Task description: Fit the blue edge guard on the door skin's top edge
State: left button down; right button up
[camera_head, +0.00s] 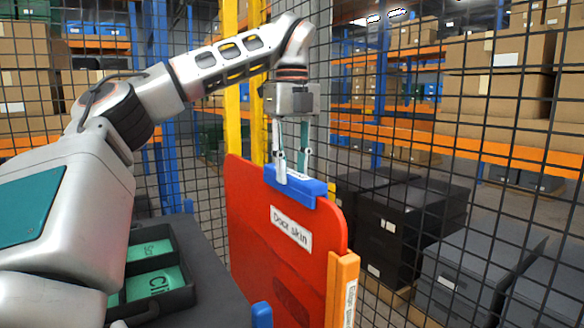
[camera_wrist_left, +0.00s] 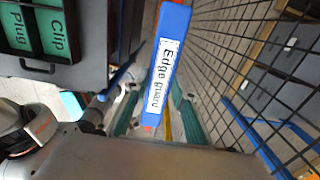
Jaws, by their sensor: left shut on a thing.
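The red door skin (camera_head: 262,235) stands upright, with a white "Door skin" label on its face. The blue edge guard (camera_head: 308,191) lies along its top edge, in line with that edge in the head view. I cannot tell whether it is fully seated. My left gripper (camera_head: 292,168) points straight down from above, its fingers shut on the guard. In the left wrist view the guard (camera_wrist_left: 174,32) runs lengthwise between the fingers, its "Edge guard" label showing. There it hides most of the door skin. My right gripper is not in view.
An orange post (camera_head: 341,290) stands at the door's right edge. A black tray (camera_head: 178,297) with green Clip and Plug compartments is at lower left; it also shows in the wrist view (camera_wrist_left: 68,75). Wire mesh fence and dark crates (camera_head: 400,225) stand behind and right.

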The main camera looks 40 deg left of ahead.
pick_arm(q)
jog(key=c, duration=1.6)
grip_release()
notch_tip(320, 180, up, 12)
